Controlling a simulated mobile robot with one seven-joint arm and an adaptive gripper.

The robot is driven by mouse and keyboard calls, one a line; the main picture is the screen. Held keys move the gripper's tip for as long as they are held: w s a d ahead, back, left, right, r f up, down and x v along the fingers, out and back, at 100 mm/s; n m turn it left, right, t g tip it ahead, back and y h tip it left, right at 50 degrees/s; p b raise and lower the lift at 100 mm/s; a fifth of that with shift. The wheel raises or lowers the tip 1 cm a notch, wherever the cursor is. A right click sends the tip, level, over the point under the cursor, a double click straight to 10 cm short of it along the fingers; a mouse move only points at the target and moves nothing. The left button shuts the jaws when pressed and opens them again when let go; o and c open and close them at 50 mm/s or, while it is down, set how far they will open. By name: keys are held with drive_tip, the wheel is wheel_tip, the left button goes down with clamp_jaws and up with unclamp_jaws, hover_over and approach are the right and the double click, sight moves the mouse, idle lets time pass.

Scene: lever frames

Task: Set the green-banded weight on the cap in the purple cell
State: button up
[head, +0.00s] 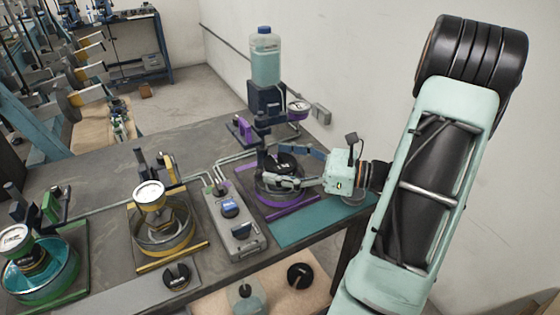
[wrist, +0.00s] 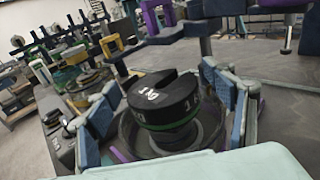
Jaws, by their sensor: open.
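The green-banded weight (wrist: 165,108), a black slotted disc with white lettering, sits on a dark round support in the middle of the purple cell's ring. The cap beneath is mostly hidden by the weight. In the head view the weight (head: 286,161) shows as a black disc above the purple cell (head: 294,209), partly behind my fingers. My gripper (head: 281,167) is open, reaching in from the right. In the wrist view the fingers of my gripper (wrist: 166,112) stand on either side of the weight, with gaps visible.
A teal mat (head: 318,226) lies in front of the purple cell. A grey control box (head: 234,228), the yellow cell (head: 142,264) and the green cell (head: 70,284) stand to the left. A liquid bottle (head: 265,62) rises behind. Another black weight (head: 300,275) lies low in front.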

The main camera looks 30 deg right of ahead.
drive_tip(key=v, duration=1.2)
drive_tip(key=shift+r, duration=0.1)
